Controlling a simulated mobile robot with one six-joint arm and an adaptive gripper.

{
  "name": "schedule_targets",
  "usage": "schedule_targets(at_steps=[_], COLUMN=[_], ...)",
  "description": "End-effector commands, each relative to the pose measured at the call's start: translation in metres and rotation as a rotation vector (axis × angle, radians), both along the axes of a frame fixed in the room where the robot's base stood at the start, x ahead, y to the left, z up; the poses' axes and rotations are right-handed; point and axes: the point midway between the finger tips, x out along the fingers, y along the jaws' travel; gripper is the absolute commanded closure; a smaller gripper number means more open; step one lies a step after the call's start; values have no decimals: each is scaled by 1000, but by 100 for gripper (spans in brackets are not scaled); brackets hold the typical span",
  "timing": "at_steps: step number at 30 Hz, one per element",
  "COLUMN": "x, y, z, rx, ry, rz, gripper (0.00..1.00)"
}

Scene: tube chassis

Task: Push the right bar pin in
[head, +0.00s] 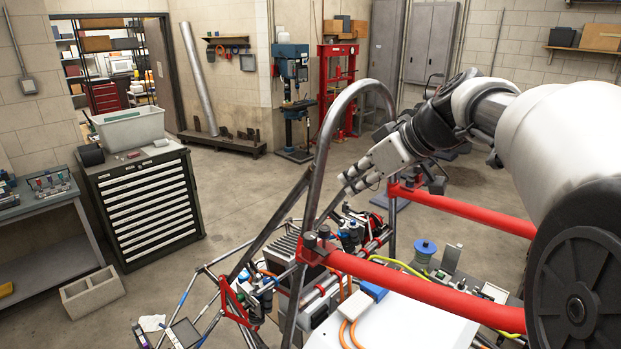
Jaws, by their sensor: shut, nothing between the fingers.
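Two red bars run from the steel hoop (325,140) toward the right of the head view. The right bar (470,210) is the farther one, and its red clamp (398,191) sits on the hoop's far leg. A small dark part (437,186) stands on this bar near the clamp; I cannot tell whether it is the pin. The left bar (420,288) is nearer, with dark knobs (311,241) at its clamp. My gripper (346,184) is shut and empty. In the picture it is just right of the hoop's near leg and left of the right bar's clamp, apparently touching neither.
The tube chassis (262,218) fills the lower middle, with wiring and small parts inside. A white panel (410,325) and a blue spool (425,247) lie near the left bar. A drawer cabinet (150,205) stands at left. Open floor (230,180) lies between the cabinet and chassis.

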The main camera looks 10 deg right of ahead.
Motion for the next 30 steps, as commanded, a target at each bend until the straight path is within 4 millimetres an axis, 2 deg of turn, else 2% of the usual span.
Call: schedule_targets(at_steps=[13,18,21,30], x=[51,50,50,50], y=[40,37,37,37], z=[-67,-92,-99,-104], rx=[0,-1,1,-2], ry=[7,4,4,2], rz=[1,-2,-1,-1], gripper=[100,100,100,100])
